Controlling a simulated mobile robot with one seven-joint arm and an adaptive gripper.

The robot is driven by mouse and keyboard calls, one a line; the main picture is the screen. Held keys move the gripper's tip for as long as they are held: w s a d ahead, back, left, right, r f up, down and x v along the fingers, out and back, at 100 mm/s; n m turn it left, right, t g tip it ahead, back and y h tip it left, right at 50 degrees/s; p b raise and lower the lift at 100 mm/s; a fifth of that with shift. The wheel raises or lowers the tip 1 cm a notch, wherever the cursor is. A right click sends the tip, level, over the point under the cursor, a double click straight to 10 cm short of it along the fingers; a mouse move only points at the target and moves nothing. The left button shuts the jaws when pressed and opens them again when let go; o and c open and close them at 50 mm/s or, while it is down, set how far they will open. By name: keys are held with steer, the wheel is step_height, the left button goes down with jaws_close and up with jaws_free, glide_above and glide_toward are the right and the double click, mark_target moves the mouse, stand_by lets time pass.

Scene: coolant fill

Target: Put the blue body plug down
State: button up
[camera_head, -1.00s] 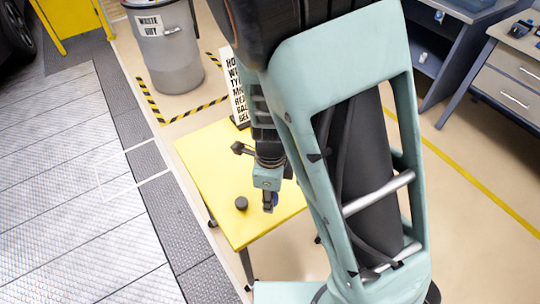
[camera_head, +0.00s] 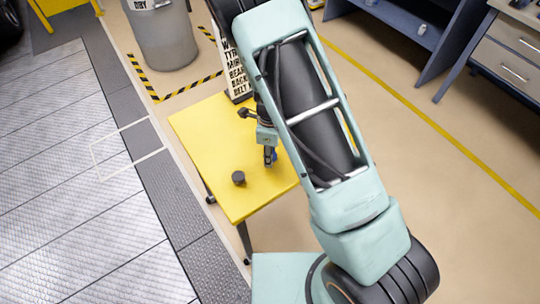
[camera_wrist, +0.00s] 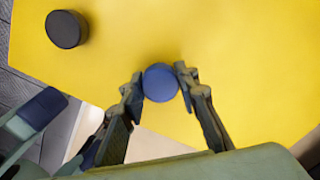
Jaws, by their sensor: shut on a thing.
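The blue body plug (camera_wrist: 160,82) is a small round disc between the two fingertips of my gripper (camera_wrist: 159,84) in the wrist view. My gripper is shut on it, with a finger against each side. In the head view my gripper (camera_head: 270,158) is over the yellow table (camera_head: 215,130), and a bit of the blue plug (camera_head: 275,155) shows beside the fingers. I cannot tell whether the plug touches the table top.
A dark round cap (camera_head: 238,178) stands on the table near its front left edge; it also shows in the wrist view (camera_wrist: 66,29). A lettered sign (camera_head: 236,75) stands at the table's back. A grey bin (camera_head: 163,35) is behind. The table's left part is clear.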

steer(key=shift+f, duration=0.6)
steer(key=shift+f, duration=0.15)
steer(key=o, duration=0.9)
step_height(320, 180, up, 12)
